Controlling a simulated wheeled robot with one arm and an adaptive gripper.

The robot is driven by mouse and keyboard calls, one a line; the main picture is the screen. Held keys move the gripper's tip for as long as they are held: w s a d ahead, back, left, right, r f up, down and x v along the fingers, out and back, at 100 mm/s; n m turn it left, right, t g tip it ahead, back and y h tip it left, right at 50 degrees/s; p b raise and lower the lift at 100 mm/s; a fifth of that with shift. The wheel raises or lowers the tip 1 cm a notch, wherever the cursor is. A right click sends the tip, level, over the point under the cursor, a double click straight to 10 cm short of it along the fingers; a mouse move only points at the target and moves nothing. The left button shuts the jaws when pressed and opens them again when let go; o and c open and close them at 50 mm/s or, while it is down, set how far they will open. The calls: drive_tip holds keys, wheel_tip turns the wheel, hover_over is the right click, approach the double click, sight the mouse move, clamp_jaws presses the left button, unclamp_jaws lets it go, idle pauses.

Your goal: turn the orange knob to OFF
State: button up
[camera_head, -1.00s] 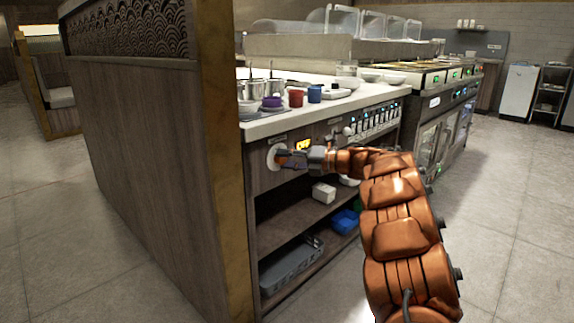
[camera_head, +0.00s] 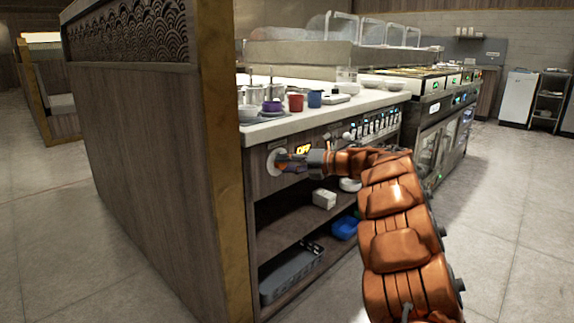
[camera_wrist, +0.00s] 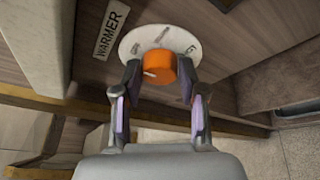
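The orange knob (camera_wrist: 160,67) sits on a round white dial plate (camera_wrist: 130,43) in the wrist view. A short white mark on the knob points to the lower left. The dial's printing is partly hidden and too small to read. My gripper (camera_wrist: 161,73) has one finger on each side of the knob, and the tips appear to touch it. In the head view my gripper (camera_head: 288,161) is at the dial plate (camera_head: 272,162) on the counter front and mostly hides the knob. An orange-lit display (camera_head: 302,150) beside it seems to read OFF.
A WARMER label (camera_wrist: 112,30) is left of the dial. Cups, including a red one (camera_head: 296,103) and a blue one (camera_head: 314,99), stand on the counter (camera_head: 285,127) above. An open shelf (camera_head: 290,228) with a grey bin (camera_head: 291,274) lies below. A wooden partition (camera_head: 150,170) stands at left.

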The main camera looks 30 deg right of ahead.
drive_tip(key=o, duration=0.3)
drive_tip(key=v, duration=1.2)
idle(0.4)
